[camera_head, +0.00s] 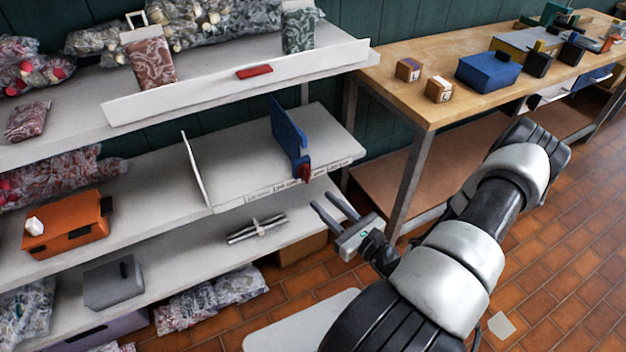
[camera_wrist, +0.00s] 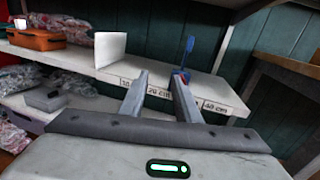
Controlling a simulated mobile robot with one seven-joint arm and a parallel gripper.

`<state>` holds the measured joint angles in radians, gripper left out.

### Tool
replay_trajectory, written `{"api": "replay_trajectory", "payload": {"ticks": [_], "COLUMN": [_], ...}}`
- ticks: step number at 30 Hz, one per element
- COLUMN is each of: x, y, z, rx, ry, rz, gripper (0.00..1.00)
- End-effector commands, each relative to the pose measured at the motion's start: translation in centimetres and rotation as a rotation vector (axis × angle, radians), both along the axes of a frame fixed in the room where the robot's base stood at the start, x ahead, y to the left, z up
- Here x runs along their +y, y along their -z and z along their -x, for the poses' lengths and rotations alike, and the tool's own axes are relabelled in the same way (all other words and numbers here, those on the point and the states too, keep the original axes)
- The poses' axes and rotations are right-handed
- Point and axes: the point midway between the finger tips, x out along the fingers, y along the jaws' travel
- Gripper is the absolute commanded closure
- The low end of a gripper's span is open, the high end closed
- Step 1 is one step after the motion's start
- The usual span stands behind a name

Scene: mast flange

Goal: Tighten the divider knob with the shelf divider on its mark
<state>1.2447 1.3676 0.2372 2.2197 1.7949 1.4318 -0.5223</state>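The shelf divider is a blue upright plate (camera_head: 287,134) on the middle shelf, near its right end. A red knob (camera_head: 304,172) sits at its front lower corner, over the marked shelf edge. In the wrist view the blue divider (camera_wrist: 189,46) stands beyond the fingers, and a bit of the red knob shows behind the right finger. The shelf edge carries a printed scale (camera_wrist: 159,91) with centimetre labels; which mark the divider stands on cannot be read. My gripper (camera_head: 331,207) is open and empty, in front of the shelf and below and right of the knob, apart from it.
A white fixed panel (camera_head: 193,168) stands left on the same shelf. A metal clamp-like part (camera_head: 257,229) lies on the lower shelf. An orange case (camera_head: 66,225) and grey box (camera_head: 112,284) are farther left. A wooden workbench (camera_head: 440,104) stands to the right. The shelf between panel and divider is clear.

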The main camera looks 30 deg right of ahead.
Motion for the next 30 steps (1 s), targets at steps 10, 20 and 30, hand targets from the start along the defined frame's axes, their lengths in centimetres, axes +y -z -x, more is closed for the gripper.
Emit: {"api": "replay_trajectory", "payload": {"ticks": [10,20,30], "x": [-3.2,-2.8,-2.6], "y": [4.0,4.0,4.0], "z": [-0.2,-6.7,-13.7], "rx": [0.013,0.013,0.013], "ry": [0.204,0.199,0.199], "rz": [-0.047,-0.047,-0.047], "gripper": [0.70,0.70,0.70]}}
